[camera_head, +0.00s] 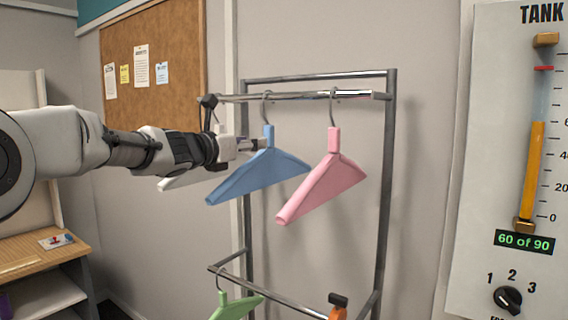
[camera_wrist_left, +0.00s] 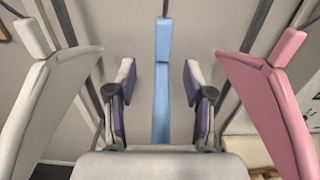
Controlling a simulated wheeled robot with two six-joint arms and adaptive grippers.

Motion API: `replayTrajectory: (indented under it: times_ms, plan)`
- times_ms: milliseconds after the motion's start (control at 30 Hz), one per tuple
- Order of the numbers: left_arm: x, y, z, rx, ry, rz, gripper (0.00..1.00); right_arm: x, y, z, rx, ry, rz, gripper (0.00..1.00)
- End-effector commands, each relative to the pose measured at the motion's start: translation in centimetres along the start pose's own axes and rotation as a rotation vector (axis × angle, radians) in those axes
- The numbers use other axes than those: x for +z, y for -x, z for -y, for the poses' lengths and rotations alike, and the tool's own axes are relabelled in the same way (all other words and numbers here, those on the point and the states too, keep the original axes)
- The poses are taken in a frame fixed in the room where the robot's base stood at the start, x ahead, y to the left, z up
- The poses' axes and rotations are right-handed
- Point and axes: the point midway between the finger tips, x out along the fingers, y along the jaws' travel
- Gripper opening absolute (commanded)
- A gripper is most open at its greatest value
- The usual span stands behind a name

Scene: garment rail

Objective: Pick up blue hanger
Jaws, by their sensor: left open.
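The blue hanger (camera_head: 258,178) hangs by its hook from the upper rail, between a white hanger and a pink hanger. My left gripper (camera_head: 254,145) reaches in from the left at the height of the blue hanger's neck. In the left wrist view, the blue hanger (camera_wrist_left: 162,85) stands upright in the middle, between the two open fingers of the gripper (camera_wrist_left: 158,90). Gaps show on both sides, so the fingers do not touch it there. My right gripper is not in view.
The pink hanger (camera_head: 322,190) hangs to the right and the white hanger (camera_head: 190,178) to the left, partly behind my arm. The metal rack (camera_head: 388,150) has a lower rail with a green hanger (camera_head: 236,305) and an orange one (camera_head: 338,312). A tank gauge panel (camera_head: 500,150) is at the right.

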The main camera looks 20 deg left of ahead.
Motion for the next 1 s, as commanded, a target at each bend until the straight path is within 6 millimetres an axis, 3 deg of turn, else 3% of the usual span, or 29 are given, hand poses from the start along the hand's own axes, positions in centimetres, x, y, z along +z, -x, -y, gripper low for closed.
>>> replayTrajectory:
  times_ms: [367,500,733,867,900,1000]
  plan:
    - [1.2,-5.5,0.4,-0.001,0.0,-0.002,0.52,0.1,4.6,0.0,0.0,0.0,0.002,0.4]
    - [0.8,-7.5,0.4,-0.001,-0.001,-0.001,0.52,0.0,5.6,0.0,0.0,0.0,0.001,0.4]
    - [0.4,-7.7,0.4,-0.001,0.0,0.0,0.52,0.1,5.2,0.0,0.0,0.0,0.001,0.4]
    - [0.4,-7.7,0.4,0.0,0.0,0.0,0.06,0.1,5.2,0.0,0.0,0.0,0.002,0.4]
    - [0.4,-7.7,0.4,0.0,0.0,0.0,0.0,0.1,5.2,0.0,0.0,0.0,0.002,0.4]
    - [0.4,-7.6,0.4,0.0,0.0,0.0,0.0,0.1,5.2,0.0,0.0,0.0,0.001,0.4]
